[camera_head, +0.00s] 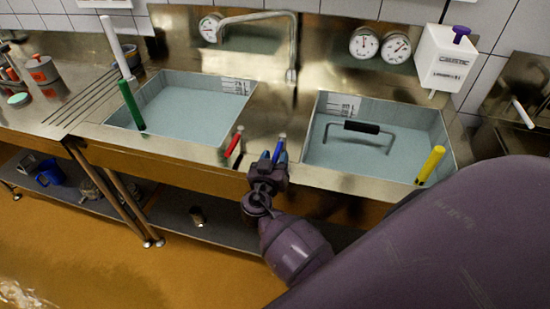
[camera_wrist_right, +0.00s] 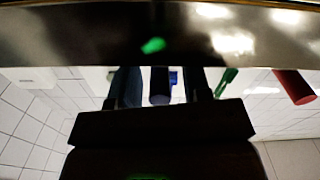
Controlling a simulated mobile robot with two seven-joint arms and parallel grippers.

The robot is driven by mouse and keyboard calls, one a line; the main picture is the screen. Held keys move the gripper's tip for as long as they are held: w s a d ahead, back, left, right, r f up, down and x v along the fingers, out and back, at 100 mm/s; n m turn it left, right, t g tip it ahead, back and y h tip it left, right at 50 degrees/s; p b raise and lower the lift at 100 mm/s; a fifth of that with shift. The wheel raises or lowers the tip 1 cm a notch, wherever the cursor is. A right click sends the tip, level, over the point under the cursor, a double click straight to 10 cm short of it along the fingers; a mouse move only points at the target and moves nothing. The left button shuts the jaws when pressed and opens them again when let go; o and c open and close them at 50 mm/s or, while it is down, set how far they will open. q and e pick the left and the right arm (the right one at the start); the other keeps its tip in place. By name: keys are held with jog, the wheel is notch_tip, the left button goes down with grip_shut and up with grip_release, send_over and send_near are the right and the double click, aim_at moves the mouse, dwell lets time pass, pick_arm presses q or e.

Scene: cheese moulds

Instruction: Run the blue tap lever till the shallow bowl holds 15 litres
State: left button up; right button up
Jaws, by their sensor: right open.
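The blue tap lever (camera_head: 278,151) stands at the front of the strip between two sink bowls. My right gripper (camera_head: 268,162) is at it, open, and partly hides it. In the right wrist view the dark blue lever (camera_wrist_right: 160,86) shows between the two spread fingers (camera_wrist_right: 161,90); I cannot tell whether either touches it. The left bowl (camera_head: 150,95) and right bowl (camera_head: 312,125) both have pale blue-grey interiors; I cannot tell which is the shallow one or how much water they hold. The spout (camera_head: 292,60) hangs over the strip between the bowls. My left gripper is out of view.
A red lever (camera_head: 234,142) is close left of the blue one. A green stick (camera_head: 131,106) stands in the left bowl, a yellow stick (camera_head: 430,164) in the right. A black-handled bar (camera_head: 362,127) is in the right bowl. Dials (camera_head: 364,43) are on the back wall.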

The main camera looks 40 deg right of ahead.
grip_shut()
jog(key=t+y+b, duration=0.1)
jog(key=s+d+n+b, duration=0.1)
jog(key=b, duration=0.1)
jog(key=shift+f+n+t+y, duration=0.25)
jog(key=shift+n+t+y, duration=0.05)
jog(key=shift+t+y, duration=0.1)
jog(key=shift+s+d+r+n+t+y+b, duration=0.1)
jog(key=shift+s+d+n+t+y+b, duration=0.25)
jog(key=shift+n+t+y, duration=0.2)
jog(key=shift+d+n+t+y, duration=0.15)
jog(key=shift+n+t+y, duration=0.1)
jog(key=shift+y, duration=0.3)
jog(key=shift+s+d+r+n+t+y, duration=0.15)
jog(key=shift+d+n+t+y, duration=0.2)
jog(key=shift+y, duration=0.2)
jog(key=shift+s+d+f+n+t+y, duration=0.15)
jog(key=shift+d+n+t+y, duration=0.1)
jog(key=shift+n+y, duration=0.3)
jog(key=shift+s+d+r+n+t+y, duration=0.2)
jog(key=shift+n+t+y, duration=0.1)
jog(key=shift+y, duration=0.3)
